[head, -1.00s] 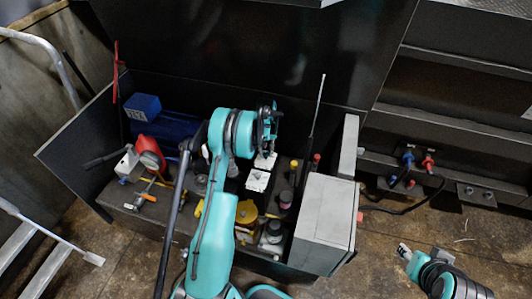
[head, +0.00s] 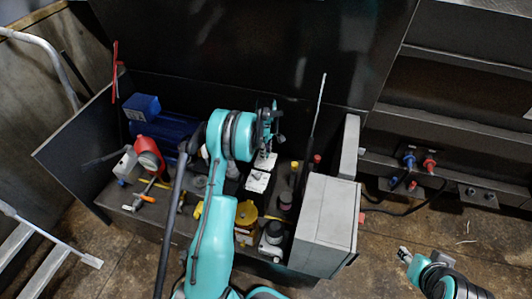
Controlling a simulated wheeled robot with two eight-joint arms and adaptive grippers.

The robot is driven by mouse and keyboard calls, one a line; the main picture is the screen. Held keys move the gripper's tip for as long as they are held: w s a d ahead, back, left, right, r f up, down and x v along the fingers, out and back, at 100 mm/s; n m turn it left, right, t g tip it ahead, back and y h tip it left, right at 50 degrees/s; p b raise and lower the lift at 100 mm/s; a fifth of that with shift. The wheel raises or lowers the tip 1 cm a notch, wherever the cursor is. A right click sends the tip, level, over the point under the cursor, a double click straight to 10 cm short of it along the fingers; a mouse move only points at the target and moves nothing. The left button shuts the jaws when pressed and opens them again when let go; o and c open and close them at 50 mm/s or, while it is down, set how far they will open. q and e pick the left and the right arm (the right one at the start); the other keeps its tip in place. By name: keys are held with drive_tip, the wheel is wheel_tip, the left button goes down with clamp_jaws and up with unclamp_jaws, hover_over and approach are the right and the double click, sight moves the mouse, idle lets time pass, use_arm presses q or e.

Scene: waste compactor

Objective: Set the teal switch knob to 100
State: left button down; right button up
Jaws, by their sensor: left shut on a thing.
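My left gripper (head: 268,138) is at the end of the teal arm, above the middle of the open machine bay. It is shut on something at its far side. Its own wrist and fingers hide most of what it holds, and the teal switch knob cannot be made out separately. White-topped blocks (head: 258,181) sit just below the gripper. My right gripper (head: 405,254) is low at the right, over the floor and away from the bay; its jaws are too small to read.
The bay holds a blue motor (head: 168,128), a red-and-white valve (head: 148,150), yellow-capped parts (head: 246,212) and a grey box (head: 325,225). A thin upright rod (head: 318,105) stands right of my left gripper. Blue and red connectors (head: 409,161) are on the right machine.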

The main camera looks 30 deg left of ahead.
use_arm(q)
drive_tip(key=n, duration=0.7)
idle(0.6)
drive_tip(key=c, duration=1.3)
unclamp_jaws()
wheel_tip(320, 180, up, 12)
